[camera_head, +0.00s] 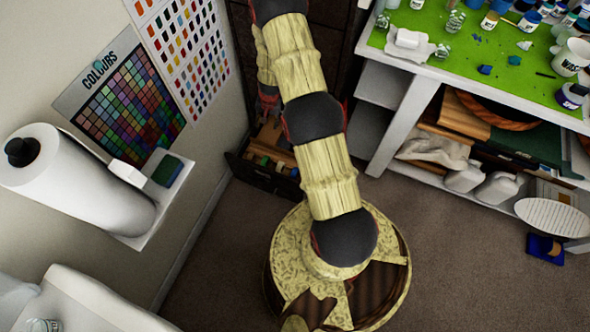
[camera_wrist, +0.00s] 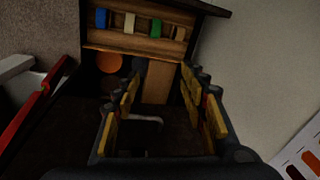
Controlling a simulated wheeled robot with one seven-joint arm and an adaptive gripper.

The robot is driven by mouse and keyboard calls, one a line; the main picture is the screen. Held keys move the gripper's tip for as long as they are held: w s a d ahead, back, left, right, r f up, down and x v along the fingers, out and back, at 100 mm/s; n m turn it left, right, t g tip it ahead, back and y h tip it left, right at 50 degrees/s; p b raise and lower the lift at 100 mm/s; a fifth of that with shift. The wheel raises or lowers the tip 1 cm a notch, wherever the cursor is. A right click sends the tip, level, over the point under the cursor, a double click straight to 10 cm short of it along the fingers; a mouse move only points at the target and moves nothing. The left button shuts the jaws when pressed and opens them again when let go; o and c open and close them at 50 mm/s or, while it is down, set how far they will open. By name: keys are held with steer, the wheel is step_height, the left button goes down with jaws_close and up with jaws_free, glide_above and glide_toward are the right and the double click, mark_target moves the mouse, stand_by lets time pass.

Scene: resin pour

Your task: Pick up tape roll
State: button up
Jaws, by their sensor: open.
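Several tape rolls lie in a row in an open drawer (camera_wrist: 195,62): a blue one (camera_wrist: 101,18), a cream one (camera_wrist: 129,22), a green one (camera_wrist: 155,27) and a pale one (camera_wrist: 181,34). In the head view the drawer (camera_head: 262,178) stands pulled out low by the wall, with small coloured rolls inside, partly hidden by my arm. My gripper (camera_wrist: 160,88) is open and empty, its yellow-padded fingers apart, with the row beyond the fingertips. In the head view only part of it (camera_head: 268,97) shows, above the drawer and beside my arm.
A pale metal handle (camera_wrist: 146,120) shows between my fingers on a dark front. A white bench (camera_head: 408,113) with a green top stands to the right. A wall shelf (camera_head: 150,232) carries a paper roll (camera_head: 85,180) at left.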

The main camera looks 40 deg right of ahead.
steer(key=s+d+f+m, duration=0.1)
steer(key=s+f, duration=0.3)
steer(key=f, duration=0.4)
steer(key=s+d+f+m+g+b, duration=0.1)
steer(key=s+f, duration=0.3)
steer(key=f, duration=0.5)
steer(key=s+d+f+m+b, duration=0.1)
steer(key=s+f, duration=0.4)
steer(key=f, duration=0.4)
steer(key=shift+s+g, duration=0.1)
steer(key=shift+g, duration=0.3)
steer(key=shift+s+d+f+b, duration=0.1)
steer(key=shift+f+b, duration=0.8)
steer(key=shift+f, duration=0.6)
steer(key=shift+s+f+b, duration=0.1)
steer(key=shift+f+b, duration=0.75)
steer(key=shift+f, duration=0.6)
steer(key=shift+c, duration=1)
jaws_close()
